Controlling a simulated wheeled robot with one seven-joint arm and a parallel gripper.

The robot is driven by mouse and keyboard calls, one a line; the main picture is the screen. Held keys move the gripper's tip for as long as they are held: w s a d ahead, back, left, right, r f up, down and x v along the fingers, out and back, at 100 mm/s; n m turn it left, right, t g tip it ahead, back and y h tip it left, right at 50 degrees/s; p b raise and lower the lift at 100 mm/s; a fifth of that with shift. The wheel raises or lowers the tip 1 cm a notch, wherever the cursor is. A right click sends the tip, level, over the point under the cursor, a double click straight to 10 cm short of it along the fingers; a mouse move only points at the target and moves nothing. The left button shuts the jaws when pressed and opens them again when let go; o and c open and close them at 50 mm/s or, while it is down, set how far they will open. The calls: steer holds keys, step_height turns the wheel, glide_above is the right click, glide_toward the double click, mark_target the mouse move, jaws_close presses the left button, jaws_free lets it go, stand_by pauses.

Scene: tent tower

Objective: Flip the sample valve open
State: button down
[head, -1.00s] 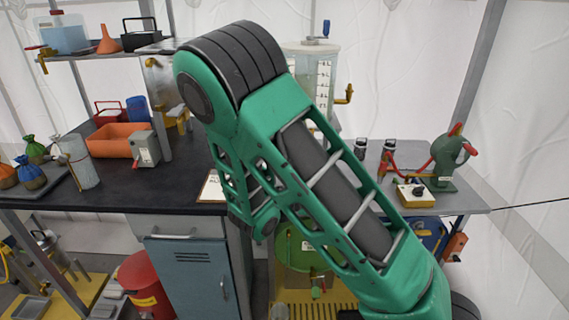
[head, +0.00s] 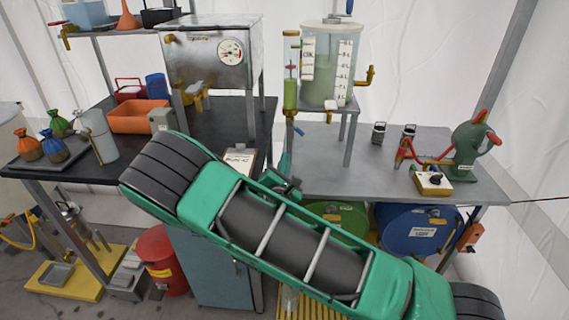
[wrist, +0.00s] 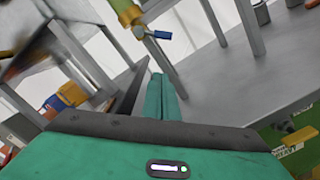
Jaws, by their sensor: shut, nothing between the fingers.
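A small brass-yellow valve with a blue lever (head: 299,131) hangs below a green-filled sight tube beside the clear tank. It shows near the top of the wrist view as a yellow body with a blue-tipped lever (wrist: 160,35), the lever sticking out to the right. No label on it is readable. My gripper (wrist: 159,78) is shut and empty, its teal fingers pointing up toward the valve with a visible gap. In the head view my gripper (head: 286,155) is just below the valve, partly behind my arm.
The clear tank (head: 322,85) stands on a metal stand (head: 349,140) and has a brass tap (head: 368,75) on its right. A steel box with a gauge (head: 212,60) stands to the left. The grey table (head: 340,165) is bare below the valve; a green pump (head: 470,145) is at right.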

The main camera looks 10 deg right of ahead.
mark_target(297, 129)
steer(key=w+d+r, duration=0.3)
steer(key=w+d, duration=0.2)
steer(key=w, duration=0.1)
steer(key=shift+s+a+r, duration=0.1)
steer(key=shift+a, duration=0.1)
stand_by(0.4)
